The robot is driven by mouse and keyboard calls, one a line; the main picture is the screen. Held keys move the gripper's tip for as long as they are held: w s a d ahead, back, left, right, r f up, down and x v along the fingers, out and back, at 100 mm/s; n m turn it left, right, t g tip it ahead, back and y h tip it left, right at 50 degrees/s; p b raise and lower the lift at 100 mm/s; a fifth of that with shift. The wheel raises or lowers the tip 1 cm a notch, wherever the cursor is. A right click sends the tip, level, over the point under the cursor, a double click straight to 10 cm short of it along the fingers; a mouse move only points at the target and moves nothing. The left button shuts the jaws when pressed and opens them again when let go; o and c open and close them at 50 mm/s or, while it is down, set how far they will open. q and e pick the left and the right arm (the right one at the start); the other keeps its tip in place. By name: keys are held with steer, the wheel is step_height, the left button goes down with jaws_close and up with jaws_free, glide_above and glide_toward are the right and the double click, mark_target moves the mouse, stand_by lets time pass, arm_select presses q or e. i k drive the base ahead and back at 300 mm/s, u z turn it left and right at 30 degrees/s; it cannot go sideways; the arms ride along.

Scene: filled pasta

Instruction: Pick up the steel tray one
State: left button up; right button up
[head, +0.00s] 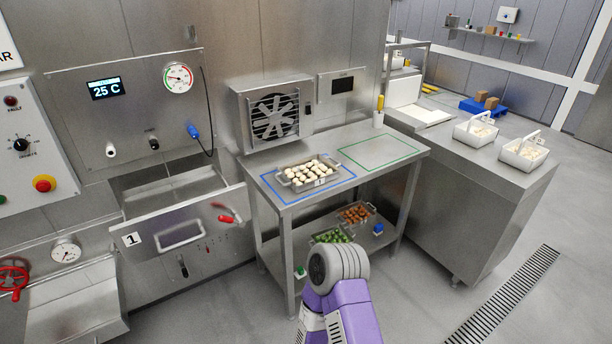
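The steel tray one (320,183) sits on the steel table inside a blue outline (273,190). It has a side handle at each end, a small label that seems to read 1 on its front wall, and several pale filled pasta pieces (306,171) in rows. Neither gripper shows in the head view. A purple and grey link of one of my arms rises from the bottom edge, in front of the table and well below the tray.
A green outline (378,151) right of the tray is empty. A fan unit (272,115) stands behind the tray. The lower shelf holds a tray of green pieces (331,236) and one of orange pieces (356,213). An open drawer (185,230) marked 1 juts out left.

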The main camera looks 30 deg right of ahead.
mark_target(307, 173)
steer(key=k, duration=0.55)
steer(key=z, duration=1.1)
steer(key=i, duration=1.75)
steer(key=u, duration=0.45)
